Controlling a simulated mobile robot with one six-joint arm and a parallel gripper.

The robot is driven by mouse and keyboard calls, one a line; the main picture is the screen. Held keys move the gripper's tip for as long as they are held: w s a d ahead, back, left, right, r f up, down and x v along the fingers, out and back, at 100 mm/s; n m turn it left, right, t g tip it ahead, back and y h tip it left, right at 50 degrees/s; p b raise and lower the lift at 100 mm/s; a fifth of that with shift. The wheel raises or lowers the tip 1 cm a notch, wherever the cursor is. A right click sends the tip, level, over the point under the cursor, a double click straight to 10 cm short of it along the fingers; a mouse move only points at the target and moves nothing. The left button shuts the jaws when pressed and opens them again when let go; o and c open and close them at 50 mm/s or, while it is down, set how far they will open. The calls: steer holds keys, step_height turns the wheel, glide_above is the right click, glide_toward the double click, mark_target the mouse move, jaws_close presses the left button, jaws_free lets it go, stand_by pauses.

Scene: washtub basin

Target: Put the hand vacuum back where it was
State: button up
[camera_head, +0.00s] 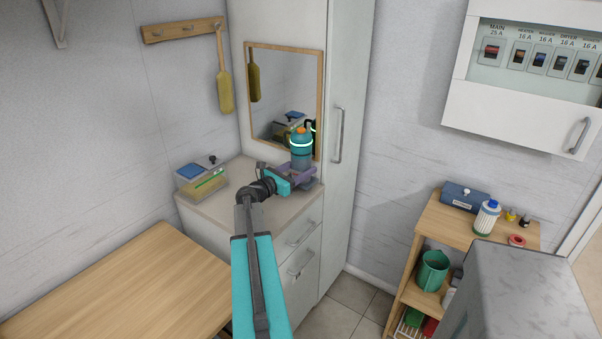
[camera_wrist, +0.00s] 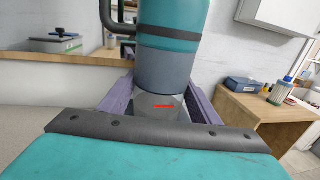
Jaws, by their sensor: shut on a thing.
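The hand vacuum (camera_head: 301,147) stands upright over the right part of the cabinet top, in front of the mirror. It has a teal body, an orange part near the top, a glowing ring and a dark handle. In the wrist view its teal and grey body (camera_wrist: 170,65) fills the middle. My gripper (camera_head: 299,172), with purple fingers, is shut on its lower part, one finger on each side. A grey piece with a red mark (camera_wrist: 158,104) shows below the body between the fingers. I cannot tell whether the vacuum's bottom touches anything.
A clear-lidded box (camera_head: 202,180) stands at the left of the cabinet top (camera_head: 237,208). The mirror (camera_head: 285,85) is close behind the vacuum, and a tall cabinet (camera_head: 345,140) is close on the right. The middle of the cabinet top is mostly clear.

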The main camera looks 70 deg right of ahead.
steer(key=shift+w+d, duration=0.25)
steer(key=shift+d, duration=0.4)
steer(key=shift+d, duration=0.1)
steer(key=shift+w+d, duration=0.1)
steer(key=shift+d, duration=0.15)
steer(key=shift+d+f, duration=0.1)
steer(key=shift+f, duration=0.1)
steer(key=shift+f+p, duration=0.7)
steer(key=shift+f, duration=0.9)
steer(key=shift+f, duration=0.15)
steer(key=o, duration=1.2)
